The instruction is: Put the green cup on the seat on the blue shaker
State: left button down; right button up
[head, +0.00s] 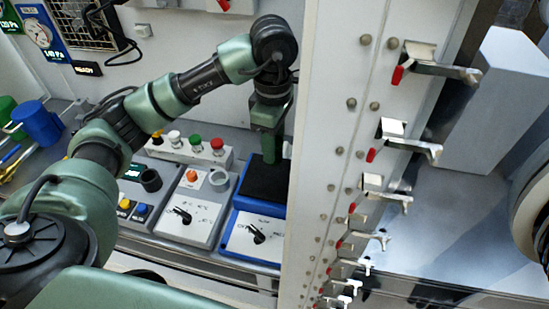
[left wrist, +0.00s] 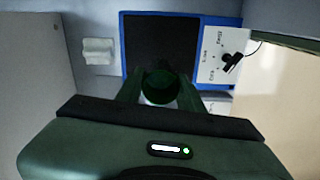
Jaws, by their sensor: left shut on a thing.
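The blue shaker (head: 256,238) stands on the bench beside the white post, with a knob on its white front and a black pad (head: 262,185) on top. In the left wrist view, the pad (left wrist: 160,40) fills the blue frame. My left gripper (head: 269,150) points down above the pad's back part. It is shut on the green cup (left wrist: 160,86), which sits between the fingertips in the left wrist view. The cup and fingers are similar greens, so the cup is hard to pick out in the head view. I cannot tell whether the cup touches the pad. My right gripper is not in view.
Left of the shaker are a white-fronted device (head: 190,222) with a knob and a row of coloured buttons (head: 190,148). A blue mug-like container (head: 38,122) stands far left. The white post (head: 325,120) with red-tipped clamps rises close right of the shaker.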

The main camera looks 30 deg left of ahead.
pick_arm(q)
jog(key=shift+s+a+f+p, duration=0.15)
jog(key=shift+f+p, duration=0.25)
jog(key=shift+f, duration=0.95)
notch_tip(320, 180, down, 2)
jog(key=shift+f+p, duration=0.1)
jog(key=shift+p, duration=0.5)
jog(key=shift+d+f+p, duration=0.25)
jog(key=shift+f+p, duration=0.3)
jog(key=shift+f, duration=0.05)
jog(key=shift+f+b, duration=0.4)
jog(key=c, duration=0.9)
grip_release()
jog(key=shift+r, duration=0.1)
jog(key=shift+r, duration=0.1)
